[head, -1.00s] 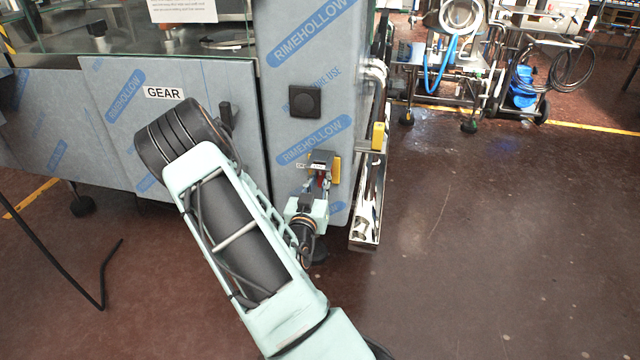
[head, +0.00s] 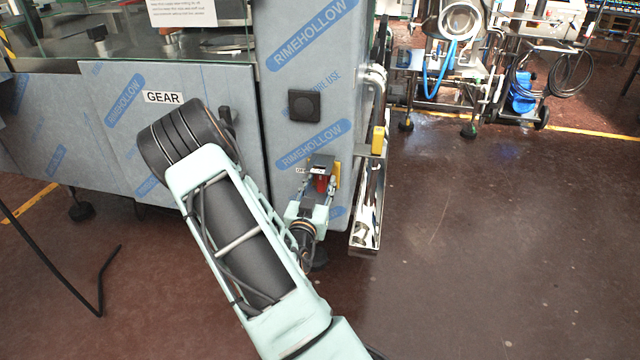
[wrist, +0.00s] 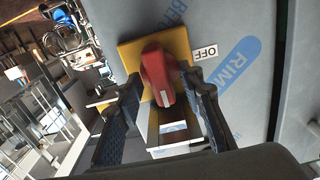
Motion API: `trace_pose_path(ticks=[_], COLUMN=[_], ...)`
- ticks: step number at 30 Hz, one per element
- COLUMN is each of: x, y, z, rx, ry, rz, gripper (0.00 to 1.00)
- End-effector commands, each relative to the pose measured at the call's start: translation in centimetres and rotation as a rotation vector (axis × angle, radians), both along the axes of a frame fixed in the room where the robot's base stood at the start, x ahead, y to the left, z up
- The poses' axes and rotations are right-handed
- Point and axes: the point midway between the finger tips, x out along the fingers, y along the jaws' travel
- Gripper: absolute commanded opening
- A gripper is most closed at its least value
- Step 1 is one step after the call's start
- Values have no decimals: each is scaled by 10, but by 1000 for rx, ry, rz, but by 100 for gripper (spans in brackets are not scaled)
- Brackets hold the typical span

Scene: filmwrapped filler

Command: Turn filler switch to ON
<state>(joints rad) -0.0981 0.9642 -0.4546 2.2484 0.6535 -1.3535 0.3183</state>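The filler switch is a red rotary knob (wrist: 157,70) on a yellow plate (wrist: 128,54), fixed to the film-wrapped cabinet. An OFF label (wrist: 205,53) is beside the plate in the wrist view. In the head view the red knob (head: 321,184) shows low on the cabinet's front panel, partly covered by my gripper. My gripper (wrist: 162,84) is open, with one dark finger on each side of the knob's near end. Narrow gaps seem to show between fingers and knob; contact cannot be told for sure.
The cabinet panel (head: 285,70) carries blue printed film and a black square button (head: 304,104). A steel channel with a yellow block (head: 378,140) runs down its right edge. The floor (head: 470,260) to the right is clear. Wheeled equipment (head: 520,90) stands behind.

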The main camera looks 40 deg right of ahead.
Motion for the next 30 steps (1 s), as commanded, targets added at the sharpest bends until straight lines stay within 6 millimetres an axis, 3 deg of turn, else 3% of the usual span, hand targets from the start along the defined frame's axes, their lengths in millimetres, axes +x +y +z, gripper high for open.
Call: trace_pose_path(ticks=[8,21,30], x=[-4,-60,-78], y=[7,72,91], z=[0,0,0], rx=[1,0,-1], ry=[1,3,0], rz=[2,3,1], gripper=[35,35,35])
